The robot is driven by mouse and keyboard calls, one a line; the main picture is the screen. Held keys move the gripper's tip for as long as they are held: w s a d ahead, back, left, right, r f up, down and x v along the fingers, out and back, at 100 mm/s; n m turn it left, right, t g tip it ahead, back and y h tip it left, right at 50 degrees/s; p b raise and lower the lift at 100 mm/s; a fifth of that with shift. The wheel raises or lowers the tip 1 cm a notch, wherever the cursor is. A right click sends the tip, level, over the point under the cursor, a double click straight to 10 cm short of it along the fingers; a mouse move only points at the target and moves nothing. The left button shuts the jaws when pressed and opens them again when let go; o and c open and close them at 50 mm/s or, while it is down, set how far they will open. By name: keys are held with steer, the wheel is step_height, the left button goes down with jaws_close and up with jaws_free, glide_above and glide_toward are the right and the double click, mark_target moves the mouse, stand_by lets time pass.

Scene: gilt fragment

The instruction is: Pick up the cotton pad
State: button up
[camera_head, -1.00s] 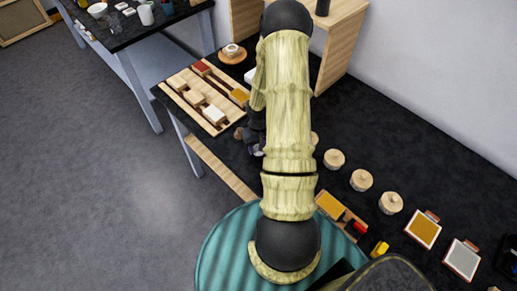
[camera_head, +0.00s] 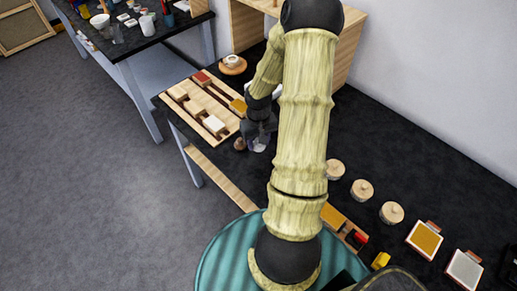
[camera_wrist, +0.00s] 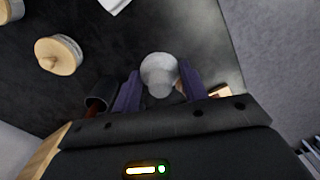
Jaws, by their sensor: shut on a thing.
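The cotton pad (camera_wrist: 158,72) shows in the wrist view as a round, pale grey-white thing between the two purple fingers of my gripper (camera_wrist: 158,88). The fingers are shut on it. Its lower part is hidden between the fingers. In the head view my gripper (camera_head: 258,142) is over the dark table, just right of the wooden tray's near end; the pad is too small to make out clearly there. I cannot tell whether it touches the table.
A small brown thing (camera_head: 240,144) is close beside my gripper. The wooden tray (camera_head: 186,107) holds several blocks. A cup on a wooden saucer (camera_head: 232,70) stands behind. Wooden-lidded jars (camera_head: 362,189) stand to the right; one shows in the wrist view (camera_wrist: 57,54).

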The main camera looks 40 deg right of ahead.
steer(key=shift+r, duration=0.45)
